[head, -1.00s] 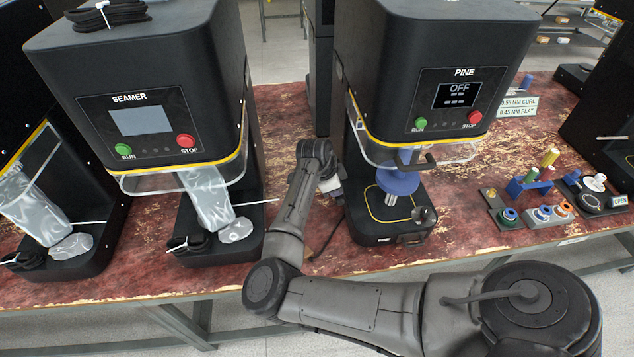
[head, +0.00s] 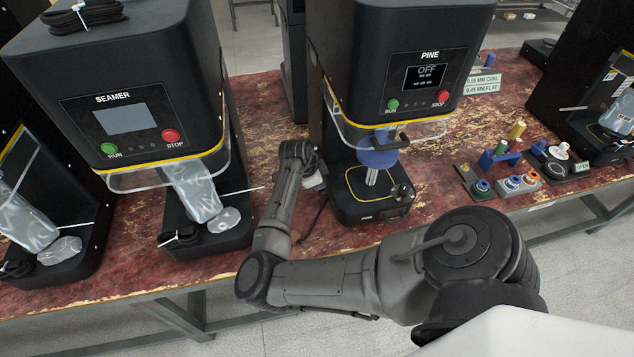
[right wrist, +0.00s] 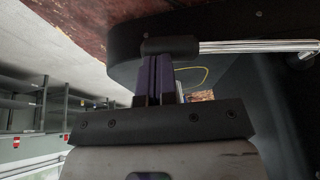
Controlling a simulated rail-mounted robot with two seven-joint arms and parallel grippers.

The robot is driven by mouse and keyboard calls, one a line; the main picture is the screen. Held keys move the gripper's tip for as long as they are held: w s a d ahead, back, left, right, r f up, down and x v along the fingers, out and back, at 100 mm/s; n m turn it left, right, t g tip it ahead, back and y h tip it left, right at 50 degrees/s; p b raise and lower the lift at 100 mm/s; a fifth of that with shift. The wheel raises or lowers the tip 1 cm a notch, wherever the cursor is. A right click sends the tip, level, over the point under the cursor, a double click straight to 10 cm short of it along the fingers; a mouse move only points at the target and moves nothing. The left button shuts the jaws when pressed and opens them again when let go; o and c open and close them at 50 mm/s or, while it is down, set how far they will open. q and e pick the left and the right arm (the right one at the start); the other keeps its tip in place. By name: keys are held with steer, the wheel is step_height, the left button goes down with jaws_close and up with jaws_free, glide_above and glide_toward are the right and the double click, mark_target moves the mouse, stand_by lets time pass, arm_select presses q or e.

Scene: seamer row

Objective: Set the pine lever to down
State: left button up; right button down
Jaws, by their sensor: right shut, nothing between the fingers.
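The black PINE machine (head: 370,90) stands at the centre of the bench, its screen reading OFF. In the right wrist view, a black lever grip (right wrist: 170,45) sits on a shiny metal rod (right wrist: 260,46) beside the machine's dark base (right wrist: 220,22). My right gripper (right wrist: 156,62) is shut and empty, its fingertips right at the grip; I cannot tell whether they touch. In the head view, my right gripper (head: 315,181) is low at the left side of the machine, mostly behind my forearm. The lever cannot be made out there. My left gripper is out of view.
The SEAMER machine (head: 125,110) stands to the left. Small spools and coloured pegs (head: 505,165) lie to the right. Bare red bench (head: 265,110) shows between the machines.

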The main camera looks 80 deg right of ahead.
steer(key=s+a+p+v, duration=0.1)
steer(key=p+v, duration=0.3)
steer(key=v, duration=0.9)
steer(key=shift+s+a, duration=0.2)
steer(key=shift+a, duration=0.25)
steer(key=shift+r, duration=0.1)
